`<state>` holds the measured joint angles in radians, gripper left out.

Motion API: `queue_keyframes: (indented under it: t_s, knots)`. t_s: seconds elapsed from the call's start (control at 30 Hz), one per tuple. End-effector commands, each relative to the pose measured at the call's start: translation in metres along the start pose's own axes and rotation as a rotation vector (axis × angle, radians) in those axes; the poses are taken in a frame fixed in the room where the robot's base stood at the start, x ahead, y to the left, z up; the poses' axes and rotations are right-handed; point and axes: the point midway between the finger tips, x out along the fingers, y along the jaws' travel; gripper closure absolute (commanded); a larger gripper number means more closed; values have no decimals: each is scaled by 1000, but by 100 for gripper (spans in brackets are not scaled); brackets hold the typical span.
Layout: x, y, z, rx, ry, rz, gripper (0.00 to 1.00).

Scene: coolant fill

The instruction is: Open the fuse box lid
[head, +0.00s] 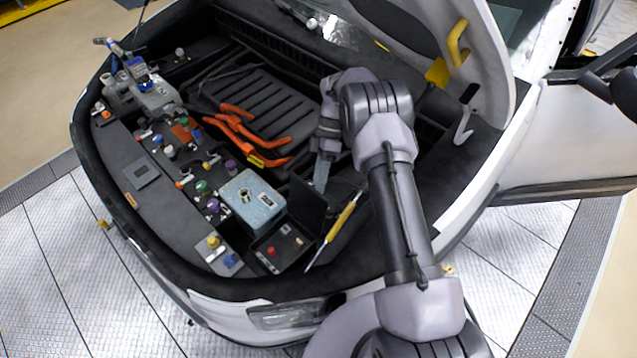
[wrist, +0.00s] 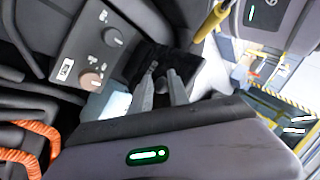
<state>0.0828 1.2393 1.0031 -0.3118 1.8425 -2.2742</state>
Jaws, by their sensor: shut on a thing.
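The fuse box (head: 267,262) is a dark, low box at the front right of the engine bay, with small red and pale parts showing inside. Its black lid (head: 307,207) stands raised, roughly upright, at the side toward my gripper. My gripper (head: 320,178) is above and behind the lid, fingers pointing down to its upper edge. In the wrist view, my gripper's two fingers (wrist: 162,80) are close together on the black lid (wrist: 140,62). The lid hides the inside of the fuse box there.
A blue-grey tank (head: 252,205) stands left of the fuse box. A yellow-handled tool (head: 345,215) lies close on the right. Several coloured caps line the left.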

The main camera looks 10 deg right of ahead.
Motion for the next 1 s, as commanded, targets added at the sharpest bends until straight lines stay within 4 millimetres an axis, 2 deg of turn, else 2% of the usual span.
queue_keyframes:
  t_s: [0.03,0.4,0.43,0.53,0.57,1.0]
  knots:
    - [6,2,0,-4,-1,-5,100]
    - [7,2,-1,-3,1,-6,100]
    - [7,2,-1,-3,2,-7,77]
    - [7,2,-1,-2,2,-8,57]
    - [7,2,-1,-2,2,-9,55]
    - [5,1,1,0,1,-8,55]
